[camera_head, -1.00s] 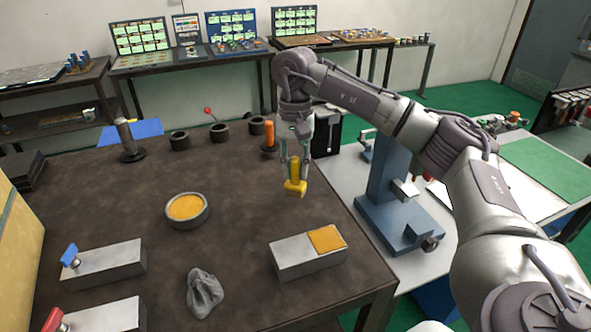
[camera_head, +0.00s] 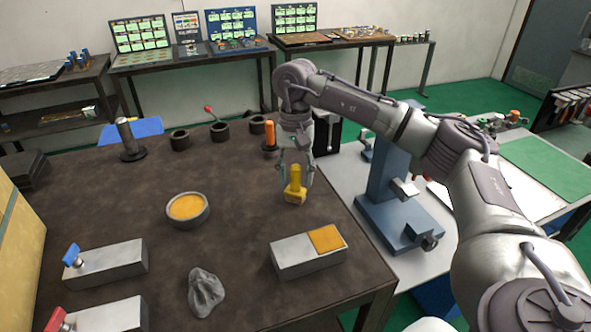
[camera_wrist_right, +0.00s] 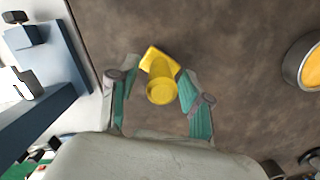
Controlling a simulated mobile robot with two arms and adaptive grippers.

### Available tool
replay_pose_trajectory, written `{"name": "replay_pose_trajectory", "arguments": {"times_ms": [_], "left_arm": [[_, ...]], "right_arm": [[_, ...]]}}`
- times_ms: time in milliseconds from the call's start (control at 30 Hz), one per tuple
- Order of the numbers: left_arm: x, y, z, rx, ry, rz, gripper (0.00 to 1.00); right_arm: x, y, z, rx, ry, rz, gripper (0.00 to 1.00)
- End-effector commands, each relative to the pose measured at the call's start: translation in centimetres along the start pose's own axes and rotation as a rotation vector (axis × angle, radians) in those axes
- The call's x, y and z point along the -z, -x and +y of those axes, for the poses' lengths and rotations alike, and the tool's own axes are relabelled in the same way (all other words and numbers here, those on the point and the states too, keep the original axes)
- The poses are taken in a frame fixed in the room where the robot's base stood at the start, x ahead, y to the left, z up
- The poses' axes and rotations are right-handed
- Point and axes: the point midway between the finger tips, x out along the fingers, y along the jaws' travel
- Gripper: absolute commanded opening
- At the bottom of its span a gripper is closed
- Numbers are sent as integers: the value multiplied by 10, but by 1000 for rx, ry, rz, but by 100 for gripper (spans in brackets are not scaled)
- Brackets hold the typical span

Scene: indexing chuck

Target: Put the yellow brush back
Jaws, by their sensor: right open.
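The yellow brush (camera_head: 295,187) has an upright round handle and a wider block base. It stands on the brown table, right of the round bowl. My right gripper (camera_head: 296,178) is open from above, with a finger on either side of the handle. In the right wrist view, the brush (camera_wrist_right: 161,88) lies between the spread fingers (camera_wrist_right: 158,92), with visible gaps on both sides. A grey metal block (camera_head: 290,258) with a yellow-orange patch (camera_head: 326,238) on its top lies in front of the brush. My left gripper is not in view.
A round bowl with yellow-orange contents (camera_head: 187,207) and a grey crumpled cloth (camera_head: 206,291) are to the left. Blue-topped (camera_head: 110,264) and red-topped blocks lie at front left. Dark cups and an orange-handled piece (camera_head: 269,134) stand behind. A blue stand (camera_head: 395,220) is at right.

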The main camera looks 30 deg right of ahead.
Motion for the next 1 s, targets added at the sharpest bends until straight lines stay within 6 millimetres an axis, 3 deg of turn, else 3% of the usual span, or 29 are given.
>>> {"name": "replay_pose_trajectory", "arguments": {"times_ms": [67, 167, 333, 500, 600, 800, 1000], "left_arm": [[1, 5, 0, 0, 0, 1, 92], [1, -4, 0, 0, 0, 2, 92], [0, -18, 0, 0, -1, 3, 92], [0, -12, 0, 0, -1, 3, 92], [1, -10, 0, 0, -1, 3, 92], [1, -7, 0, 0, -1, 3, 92], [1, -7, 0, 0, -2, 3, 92]], "right_arm": [[-1, 6, 0, 1, 0, 1, 48], [0, 13, -1, 3, 0, 2, 48], [1, 48, -1, 5, 0, 4, 48], [0, 90, -1, 2, -1, 4, 48], [0, 106, 0, 2, -2, 4, 48], [0, 122, 0, 0, -1, 1, 48], [0, 123, 0, 0, 0, 0, 48]]}}
